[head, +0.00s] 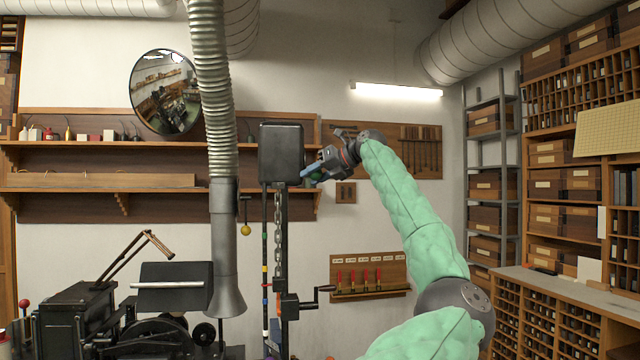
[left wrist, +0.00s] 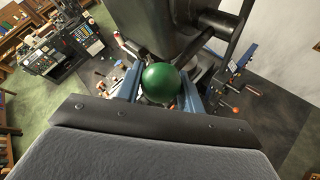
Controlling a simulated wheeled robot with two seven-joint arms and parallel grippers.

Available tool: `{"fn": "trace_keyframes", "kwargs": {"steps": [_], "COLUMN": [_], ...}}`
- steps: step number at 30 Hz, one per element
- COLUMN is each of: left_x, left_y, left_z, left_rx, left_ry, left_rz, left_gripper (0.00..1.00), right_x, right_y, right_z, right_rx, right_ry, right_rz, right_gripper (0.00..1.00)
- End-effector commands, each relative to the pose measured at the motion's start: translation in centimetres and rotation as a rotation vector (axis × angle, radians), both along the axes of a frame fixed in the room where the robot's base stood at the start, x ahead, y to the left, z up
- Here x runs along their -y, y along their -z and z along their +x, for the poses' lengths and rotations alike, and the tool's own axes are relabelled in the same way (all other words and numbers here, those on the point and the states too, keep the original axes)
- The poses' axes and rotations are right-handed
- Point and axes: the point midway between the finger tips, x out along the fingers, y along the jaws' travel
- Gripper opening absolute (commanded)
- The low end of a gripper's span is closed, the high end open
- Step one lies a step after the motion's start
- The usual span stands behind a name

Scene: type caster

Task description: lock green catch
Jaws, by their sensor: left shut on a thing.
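The green ball knob of the catch (left wrist: 160,83) sits between the two blue fingers of my left gripper (left wrist: 160,90) in the left wrist view. The fingers are shut on it. In the head view my left gripper (head: 309,173) reaches to the lower right side of a dark box (head: 283,145) on a tall post. The knob is mostly hidden there by the fingers. The dark housing also fills the top of the left wrist view (left wrist: 150,25), just beyond the knob. I cannot tell the catch's exact position. My right gripper is not in view.
A chain (head: 278,235) and a rod with coloured bands hang under the box. A crank handle (head: 312,297) sticks out lower on the post. A ribbed metal duct (head: 213,100) hangs left of the box. A dark machine (head: 75,315) stands at the lower left.

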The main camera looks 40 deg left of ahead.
Motion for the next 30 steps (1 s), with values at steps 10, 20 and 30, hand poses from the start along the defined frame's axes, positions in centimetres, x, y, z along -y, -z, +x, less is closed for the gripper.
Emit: {"fn": "trace_keyframes", "kwargs": {"steps": [10,20,30], "left_x": [0.1,0.2,0.1], "left_y": [-1.1,-1.4,-1.1], "left_z": [0.0,0.0,-0.1], "left_rx": [-0.059,-0.061,-0.062], "left_ry": [0.003,0.003,0.001], "left_rz": [-0.065,-0.067,-0.069], "left_gripper": [0.0,0.0,0.58], "right_x": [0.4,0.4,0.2], "right_y": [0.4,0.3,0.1], "right_z": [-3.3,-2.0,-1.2], "right_rx": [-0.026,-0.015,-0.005], "right_ry": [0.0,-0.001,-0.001], "right_rz": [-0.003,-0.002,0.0], "right_gripper": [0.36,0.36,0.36]}}
